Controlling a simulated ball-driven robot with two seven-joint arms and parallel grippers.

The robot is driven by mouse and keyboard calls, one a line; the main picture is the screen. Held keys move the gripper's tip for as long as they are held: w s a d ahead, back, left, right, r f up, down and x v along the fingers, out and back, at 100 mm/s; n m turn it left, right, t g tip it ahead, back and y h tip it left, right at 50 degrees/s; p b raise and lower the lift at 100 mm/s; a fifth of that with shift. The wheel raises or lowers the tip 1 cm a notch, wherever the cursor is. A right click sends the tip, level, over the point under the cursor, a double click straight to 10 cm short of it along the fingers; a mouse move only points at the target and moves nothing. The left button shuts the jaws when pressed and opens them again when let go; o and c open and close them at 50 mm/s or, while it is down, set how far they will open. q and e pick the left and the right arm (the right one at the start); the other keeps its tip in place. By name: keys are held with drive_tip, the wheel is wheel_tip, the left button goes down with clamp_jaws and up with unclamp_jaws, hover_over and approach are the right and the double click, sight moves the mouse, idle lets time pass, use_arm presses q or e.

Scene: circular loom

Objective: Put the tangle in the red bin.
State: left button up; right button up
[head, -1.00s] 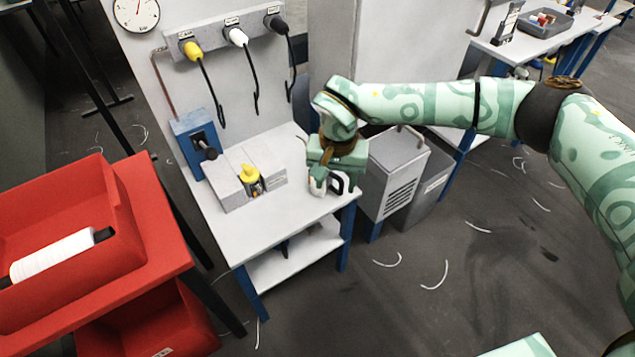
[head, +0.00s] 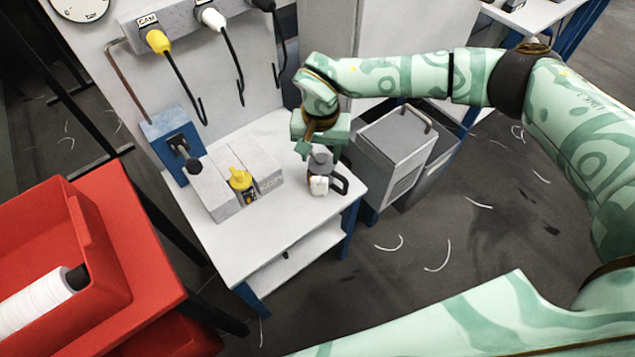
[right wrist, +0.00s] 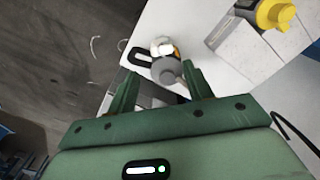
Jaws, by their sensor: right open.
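A small white lump (head: 319,186) sits at the front of a grey-topped vessel with a black loop handle (head: 340,180) on the white table. I cannot tell for sure whether this lump is the tangle. The lump also shows in the right wrist view (right wrist: 162,45), with a bit of orange beside it. My right gripper (head: 316,150) is open above the vessel. In the right wrist view its two fingers (right wrist: 158,82) stand either side of the vessel's grey top (right wrist: 166,70). The red bin (head: 95,235) is at the left and holds a white spool (head: 35,303). My left gripper is out of view.
Plugs on black cords hang behind. A grey cabinet (head: 392,150) stands right of the table (head: 225,243). White thread scraps lie on the floor.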

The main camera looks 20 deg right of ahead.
sight(319, 179)
wheel_tip(319, 179, down, 6)
drive_tip(key=shift+w+f+b, duration=0.1)
drive_tip(key=shift+f+b, duration=0.15)
drive_tip(key=shift+b, duration=0.5)
drive_tip(key=f, duration=0.1)
drive_tip(key=f+b, duration=0.1)
drive_tip(key=f, duration=0.1)
drive_tip(key=f+b, duration=0.1)
drive_tip(key=f, duration=0.1)
drive_tip(key=shift+w+f, duration=0.25)
drive_tip(key=shift+w, duration=0.05)
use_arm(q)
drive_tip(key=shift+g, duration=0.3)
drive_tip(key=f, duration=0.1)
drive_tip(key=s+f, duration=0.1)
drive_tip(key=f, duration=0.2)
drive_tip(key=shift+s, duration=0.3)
use_arm(e)
drive_tip(key=shift+r, duration=0.15)
drive_tip(key=shift+c, duration=0.3)
drive_tip(key=c, duration=0.7)
